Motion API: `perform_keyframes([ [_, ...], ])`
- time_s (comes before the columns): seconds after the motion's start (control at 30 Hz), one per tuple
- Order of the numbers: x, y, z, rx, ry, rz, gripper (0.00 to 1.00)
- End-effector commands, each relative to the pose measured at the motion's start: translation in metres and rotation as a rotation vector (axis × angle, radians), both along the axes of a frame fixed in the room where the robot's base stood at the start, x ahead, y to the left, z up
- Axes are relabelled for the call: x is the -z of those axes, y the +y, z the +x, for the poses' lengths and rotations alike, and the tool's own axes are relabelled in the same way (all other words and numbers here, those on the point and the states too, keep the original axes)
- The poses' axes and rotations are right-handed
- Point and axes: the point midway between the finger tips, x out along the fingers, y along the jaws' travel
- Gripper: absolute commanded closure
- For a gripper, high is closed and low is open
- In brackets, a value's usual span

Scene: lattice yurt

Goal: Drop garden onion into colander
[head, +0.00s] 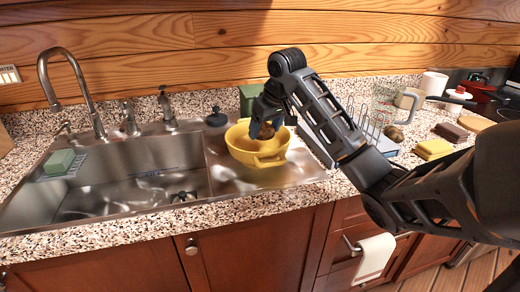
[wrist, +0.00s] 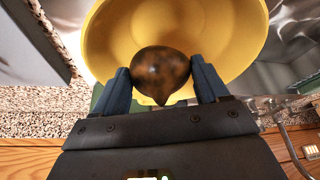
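The yellow colander (head: 257,152) stands on the steel drainboard to the right of the sink basin. In the wrist view its yellow bowl (wrist: 235,35) fills the upper middle. My gripper (head: 266,128) is over the colander, with its fingers reaching into the bowl's opening. In the wrist view the brown, dark-mottled onion (wrist: 160,72) sits between the two fingertips of my gripper (wrist: 160,85), and the fingers touch its sides. In the head view the onion is mostly hidden by the gripper. I cannot tell whether the onion touches the bowl.
The sink basin (head: 130,185) with a tall faucet (head: 75,85) lies left. A green box (head: 250,100) stands behind the colander.

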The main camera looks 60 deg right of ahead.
Motion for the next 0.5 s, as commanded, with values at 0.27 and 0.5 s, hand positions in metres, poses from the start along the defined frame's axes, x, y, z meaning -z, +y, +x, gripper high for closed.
perform_keyframes([
  [0.27,-0.0004,0.0,0.0001,0.0,-0.001,-0.001,0.01],
  [0.5,-0.0008,0.0002,-0.0001,0.0,0.0,0.0,0.0],
])
